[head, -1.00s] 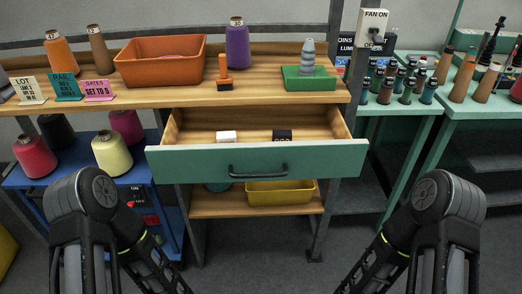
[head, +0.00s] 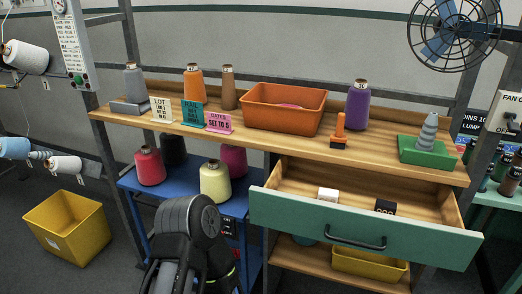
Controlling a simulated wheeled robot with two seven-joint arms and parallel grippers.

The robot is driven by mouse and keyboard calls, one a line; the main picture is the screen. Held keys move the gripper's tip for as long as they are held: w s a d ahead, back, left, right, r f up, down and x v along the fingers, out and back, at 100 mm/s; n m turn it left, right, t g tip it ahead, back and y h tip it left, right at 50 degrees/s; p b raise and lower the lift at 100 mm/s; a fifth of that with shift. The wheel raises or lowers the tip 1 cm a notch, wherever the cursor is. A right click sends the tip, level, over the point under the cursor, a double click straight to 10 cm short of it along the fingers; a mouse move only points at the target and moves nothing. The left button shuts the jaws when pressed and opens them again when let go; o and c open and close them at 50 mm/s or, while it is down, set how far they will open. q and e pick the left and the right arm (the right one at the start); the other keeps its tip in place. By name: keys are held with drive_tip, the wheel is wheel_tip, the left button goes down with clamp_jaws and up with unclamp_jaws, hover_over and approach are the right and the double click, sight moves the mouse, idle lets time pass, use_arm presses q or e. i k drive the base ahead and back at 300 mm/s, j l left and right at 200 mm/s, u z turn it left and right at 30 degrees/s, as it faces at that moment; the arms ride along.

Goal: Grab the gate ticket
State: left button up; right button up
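The gate ticket is a small pink card (head: 218,123) reading "GATES SET TO 5". It stands tilted on the wooden shelf top (head: 360,155), at the right end of a row of three cards. The teal rail card (head: 192,114) is just left of it, and the cream lot card (head: 161,108) is left of that. Nothing covers the pink card. Part of my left arm shows at the bottom, below the shelf, but its gripper is not in view. My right arm and gripper are not in view.
An orange bin (head: 284,110) stands right of the pink card, with orange (head: 194,84) and brown (head: 228,89) cones behind. A green drawer (head: 350,228) hangs open below, jutting forward. Several yarn cones sit on the blue lower cart (head: 245,187).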

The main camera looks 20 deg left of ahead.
sight(218, 123)
drive_tip(key=j+z, duration=0.3)
drive_tip(key=j, duration=0.5)
drive_tip(key=j+z, duration=0.35)
drive_tip(key=j, duration=0.5)
drive_tip(key=k+j+z, duration=0.1)
drive_tip(key=j+z, duration=0.2)
drive_tip(key=j, duration=0.5)
